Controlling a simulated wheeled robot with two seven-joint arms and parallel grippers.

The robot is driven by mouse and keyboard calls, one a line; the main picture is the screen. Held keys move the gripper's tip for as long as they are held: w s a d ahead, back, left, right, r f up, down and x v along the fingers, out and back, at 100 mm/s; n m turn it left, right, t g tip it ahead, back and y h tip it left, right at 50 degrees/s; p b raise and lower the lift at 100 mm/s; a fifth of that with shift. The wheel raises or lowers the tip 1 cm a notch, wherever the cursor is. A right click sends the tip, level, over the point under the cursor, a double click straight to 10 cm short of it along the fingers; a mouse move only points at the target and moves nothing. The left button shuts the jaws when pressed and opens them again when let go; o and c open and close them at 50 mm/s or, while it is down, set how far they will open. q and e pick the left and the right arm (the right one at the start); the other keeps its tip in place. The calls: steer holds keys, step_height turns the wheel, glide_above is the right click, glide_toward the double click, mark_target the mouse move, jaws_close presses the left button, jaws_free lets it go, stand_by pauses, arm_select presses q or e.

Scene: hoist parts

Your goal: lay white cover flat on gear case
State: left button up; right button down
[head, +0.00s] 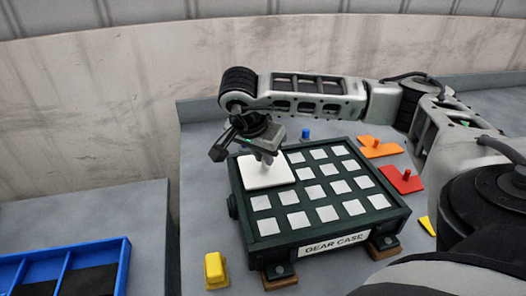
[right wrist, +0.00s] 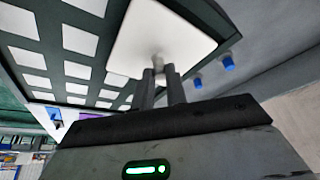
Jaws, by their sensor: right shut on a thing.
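The gear case (head: 308,237) is a dark green box with a grid of pale squares on top and a "GEAR CASE" label on its front. The white cover (head: 262,178) is a square plate with a knob, at the back left corner of the case top. My right gripper (head: 268,158) is above it and shut on its knob. In the right wrist view the two fingers (right wrist: 161,82) close on the knob of the white cover (right wrist: 180,38). The cover looks about level; I cannot tell whether it touches the case. My left gripper is not in view.
An orange piece (head: 380,149) and a red piece (head: 402,181) with knobs lie right of the case. A blue peg (head: 305,134) is behind it. A yellow block (head: 215,270) stands at the front left. A blue divided tray (head: 122,268) is at the far left.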

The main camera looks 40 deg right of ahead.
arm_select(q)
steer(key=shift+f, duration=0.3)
arm_select(e)
steer(key=shift+f, duration=0.25)
steer(key=c, duration=1.4)
jaws_free()
steer(key=shift+r, duration=0.2)
arm_select(q)
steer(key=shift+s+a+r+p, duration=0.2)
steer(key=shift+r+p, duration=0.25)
steer(key=shift+p, duration=0.45)
arm_select(e)
steer(key=v, duration=1.2)
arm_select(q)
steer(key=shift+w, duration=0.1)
